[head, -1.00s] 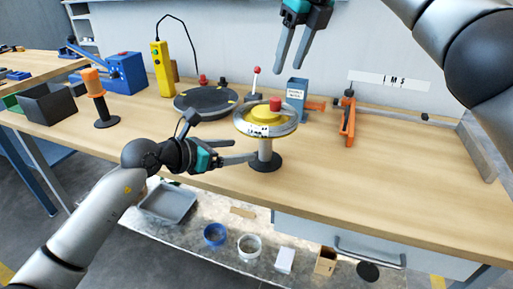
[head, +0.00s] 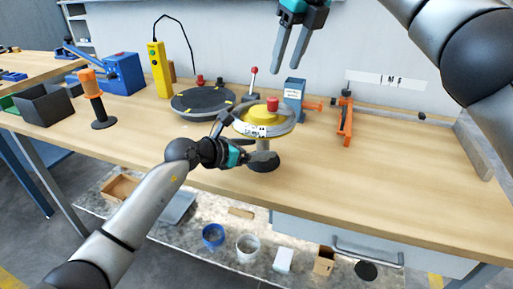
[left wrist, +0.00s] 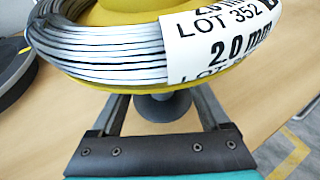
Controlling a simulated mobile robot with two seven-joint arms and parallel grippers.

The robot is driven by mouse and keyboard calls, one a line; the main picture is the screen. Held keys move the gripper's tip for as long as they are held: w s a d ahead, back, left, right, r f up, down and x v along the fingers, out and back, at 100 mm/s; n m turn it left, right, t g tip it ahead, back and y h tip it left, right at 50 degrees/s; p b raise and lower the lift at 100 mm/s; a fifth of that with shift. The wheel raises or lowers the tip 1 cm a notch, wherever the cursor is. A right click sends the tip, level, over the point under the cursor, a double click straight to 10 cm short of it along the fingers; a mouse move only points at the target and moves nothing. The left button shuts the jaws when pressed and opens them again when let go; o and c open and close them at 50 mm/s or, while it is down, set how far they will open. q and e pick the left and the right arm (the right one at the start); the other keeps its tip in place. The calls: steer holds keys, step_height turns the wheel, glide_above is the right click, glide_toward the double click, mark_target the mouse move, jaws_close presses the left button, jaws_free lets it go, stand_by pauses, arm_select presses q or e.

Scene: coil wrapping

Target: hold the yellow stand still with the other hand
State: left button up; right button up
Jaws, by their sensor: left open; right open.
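The yellow stand (head: 258,113) has a round yellow top with a red knob, a grey post and a dark round base on the bench. A grey wire coil (head: 287,126) with a white label lies around the top; it also shows large in the left wrist view (left wrist: 100,48). My left gripper (head: 263,157) is open below the coil. In the left wrist view its fingers lie either side of the post, with visible gaps; the coil partly hides the fingers. My right gripper (head: 290,58) is open and empty, pointing down above and behind the stand.
A dark turntable (head: 203,102) stands just left of the stand. A blue-grey dispenser (head: 294,92) and an orange clamp-like tool (head: 345,118) are behind and right. An orange-handled tool (head: 93,85) stands farther left. The bench front right is clear.

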arm_select(q)
jaws_close()
stand_by(0.5)
stand_by(1.2)
